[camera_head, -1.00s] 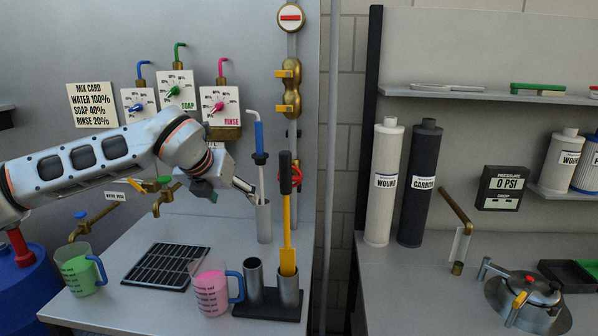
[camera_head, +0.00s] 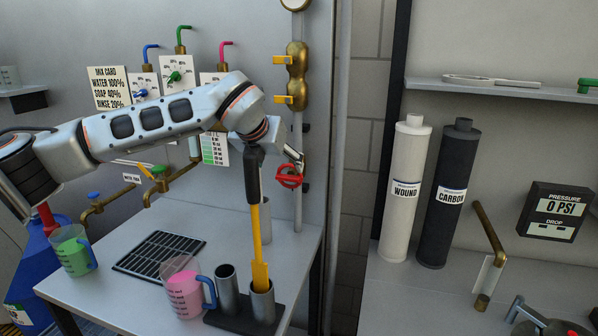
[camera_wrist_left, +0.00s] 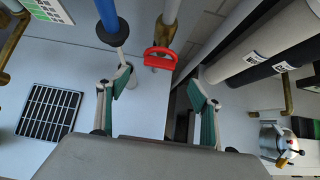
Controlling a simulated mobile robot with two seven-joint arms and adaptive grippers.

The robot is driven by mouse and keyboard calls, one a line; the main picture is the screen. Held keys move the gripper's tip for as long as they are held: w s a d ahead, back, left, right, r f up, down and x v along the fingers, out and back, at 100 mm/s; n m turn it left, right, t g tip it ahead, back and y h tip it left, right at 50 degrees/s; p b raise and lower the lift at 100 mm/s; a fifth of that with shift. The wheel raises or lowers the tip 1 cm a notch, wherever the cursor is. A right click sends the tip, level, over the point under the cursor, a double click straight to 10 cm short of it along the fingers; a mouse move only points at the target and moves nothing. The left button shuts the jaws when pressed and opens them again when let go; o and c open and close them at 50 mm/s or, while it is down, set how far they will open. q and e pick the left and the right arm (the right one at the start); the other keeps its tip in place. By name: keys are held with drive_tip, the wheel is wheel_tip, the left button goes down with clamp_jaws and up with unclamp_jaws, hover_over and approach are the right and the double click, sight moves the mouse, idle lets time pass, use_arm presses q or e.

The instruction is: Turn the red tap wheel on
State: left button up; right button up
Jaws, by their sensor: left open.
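The red tap wheel (camera_head: 289,177) sits low on the vertical grey pipe at the back edge of the table. My left gripper (camera_head: 292,154) is just above and beside it, partly hidden behind the black-handled yellow paddle (camera_head: 257,215). In the left wrist view the two green-padded fingers of the gripper (camera_wrist_left: 160,105) are spread wide with nothing between them. There the red wheel (camera_wrist_left: 160,58) shows beyond the fingertips, roughly centred between them, with a gap. My right gripper is out of view.
The paddle stands in a metal cup holder (camera_head: 240,317) in front of my arm. A pink jug (camera_head: 183,290), a green jug (camera_head: 72,250) and a black drain grid (camera_head: 160,252) are on the table. White and black filters (camera_head: 405,190) stand on the right.

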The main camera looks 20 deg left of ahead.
sight(288, 177)
use_arm(q)
drive_tip(key=shift+p+x, duration=0.7)
drive_tip(key=shift+x, duration=3.25)
drive_tip(key=c, duration=1.1)
